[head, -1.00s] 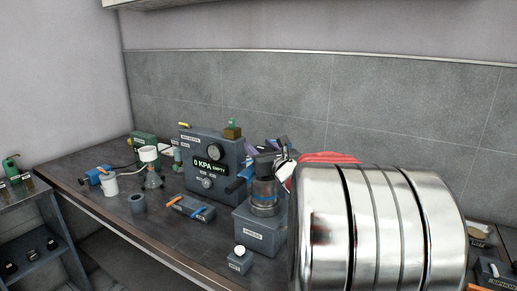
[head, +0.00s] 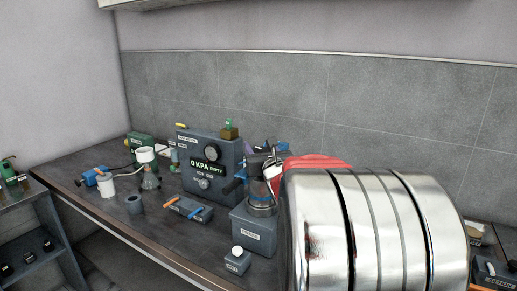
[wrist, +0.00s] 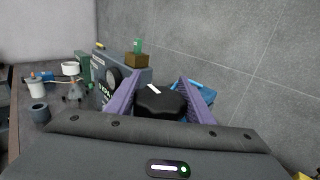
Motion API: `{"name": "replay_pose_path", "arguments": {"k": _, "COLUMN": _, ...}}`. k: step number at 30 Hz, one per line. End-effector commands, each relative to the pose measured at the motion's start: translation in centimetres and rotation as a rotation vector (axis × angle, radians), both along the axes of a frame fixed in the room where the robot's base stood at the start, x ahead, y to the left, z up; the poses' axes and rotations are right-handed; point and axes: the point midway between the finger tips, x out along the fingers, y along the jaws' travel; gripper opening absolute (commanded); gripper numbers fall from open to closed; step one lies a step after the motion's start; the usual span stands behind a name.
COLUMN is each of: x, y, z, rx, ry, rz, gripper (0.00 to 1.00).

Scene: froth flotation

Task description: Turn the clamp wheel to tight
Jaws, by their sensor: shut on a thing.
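The clamp wheel (wrist: 160,103) is a black lobed knob with a white mark on top, in the middle of the wrist view. My gripper (wrist: 160,88) has its two purple fingers on either side of the wheel and is shut on it. In the head view the grey press base (head: 254,236) stands right of the middle of the bench, with a clear cylinder (head: 262,193) on top. My gripper is above this cylinder there, and my silver arm covers much of the right side. The wheel is hard to make out in the head view.
A grey control box (head: 210,160) reading "0 KPA EMPTY" stands behind and left of the press. A tray (head: 188,208) and a small white-knobbed box (head: 237,262) lie in front. A blue object (wrist: 203,88) shows beyond the right finger.

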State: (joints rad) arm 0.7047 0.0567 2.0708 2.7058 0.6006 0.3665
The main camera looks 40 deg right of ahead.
Motion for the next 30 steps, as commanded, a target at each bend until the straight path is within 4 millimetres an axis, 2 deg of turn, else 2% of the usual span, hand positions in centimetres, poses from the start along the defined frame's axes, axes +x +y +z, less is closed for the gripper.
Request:
{"name": "replay_pose_path", "arguments": {"k": 2, "x": 0.0, "y": 0.0, "z": 0.1, "rx": -0.002, "ry": 0.000, "rz": 0.000, "gripper": 0.25}}
{"name": "replay_pose_path", "arguments": {"k": 3, "x": 0.0, "y": 0.0, "z": 0.1, "rx": -0.002, "ry": 0.000, "rz": 0.000, "gripper": 0.50}}
{"name": "replay_pose_path", "arguments": {"k": 10, "x": 0.0, "y": 0.0, "z": 0.1, "rx": -0.001, "ry": 0.000, "rz": 0.000, "gripper": 0.66}}
{"name": "replay_pose_path", "arguments": {"k": 22, "x": -0.4, "y": 0.2, "z": 0.1, "rx": -0.002, "ry": -0.001, "rz": 0.000, "gripper": 0.66}}
{"name": "replay_pose_path", "arguments": {"k": 30, "x": -2.8, "y": 1.3, "z": 0.1, "rx": -0.001, "ry": -0.002, "rz": -0.002, "gripper": 0.66}}
